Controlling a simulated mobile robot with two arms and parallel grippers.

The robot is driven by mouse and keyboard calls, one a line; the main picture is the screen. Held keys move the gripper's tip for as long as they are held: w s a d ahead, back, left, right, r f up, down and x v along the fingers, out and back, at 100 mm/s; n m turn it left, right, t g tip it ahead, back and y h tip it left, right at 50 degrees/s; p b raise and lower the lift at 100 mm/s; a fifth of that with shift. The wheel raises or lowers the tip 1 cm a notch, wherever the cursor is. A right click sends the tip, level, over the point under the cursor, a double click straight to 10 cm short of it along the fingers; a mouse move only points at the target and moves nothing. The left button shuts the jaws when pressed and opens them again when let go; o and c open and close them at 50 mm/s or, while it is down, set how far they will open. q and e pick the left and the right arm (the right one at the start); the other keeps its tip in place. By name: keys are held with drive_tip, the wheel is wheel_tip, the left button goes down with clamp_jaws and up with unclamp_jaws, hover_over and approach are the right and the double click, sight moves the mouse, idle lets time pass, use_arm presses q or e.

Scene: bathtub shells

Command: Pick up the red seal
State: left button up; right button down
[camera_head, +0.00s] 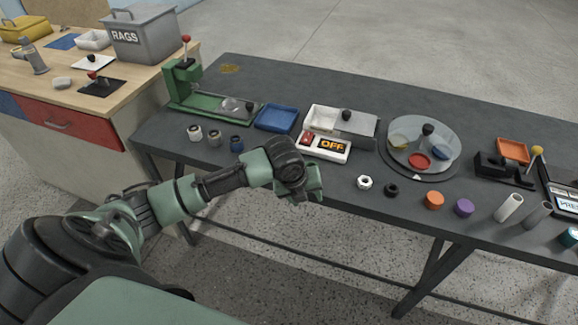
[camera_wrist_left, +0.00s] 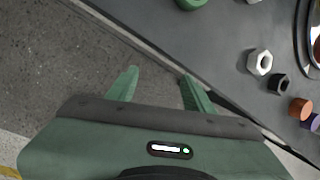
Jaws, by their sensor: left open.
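The red seal looks like the flat red round piece (camera_head: 419,160) on the front part of the clear-covered round turntable (camera_head: 392,162). A bit of red also shows at the right edge of the left wrist view (camera_wrist_left: 317,48), cut off by the frame. My left gripper (camera_wrist_left: 160,76) is open and empty, with its fingers over the floor by the table's front edge. In the head view my left gripper (camera_head: 312,190) is well left of the red piece and apart from it. My right gripper is not in view.
A white hex nut (camera_head: 365,182), black nut (camera_head: 391,190), orange cylinder (camera_head: 434,200) and purple cylinder (camera_head: 464,208) line the front of the dark table (camera_head: 300,82). A black knob (camera_head: 428,129) tops the turntable cover.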

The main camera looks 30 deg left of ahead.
use_arm(q)
drive_tip(key=w+a+r+m+y, duration=0.1)
drive_tip(key=w+a+r+m, duration=0.25)
drive_tip(key=a, duration=0.25)
drive_tip(key=w+a+r+m, duration=0.2)
drive_tip(key=a+r+m, duration=0.1)
drive_tip(key=a+r, duration=0.15)
drive_tip(key=x, duration=0.5)
drive_tip(key=a+p+x, duration=0.1)
drive_tip(key=x, duration=0.2)
drive_tip(key=shift+r, duration=0.1)
drive_tip(key=c, duration=1.1)
drive_tip(key=shift+r, duration=0.1)
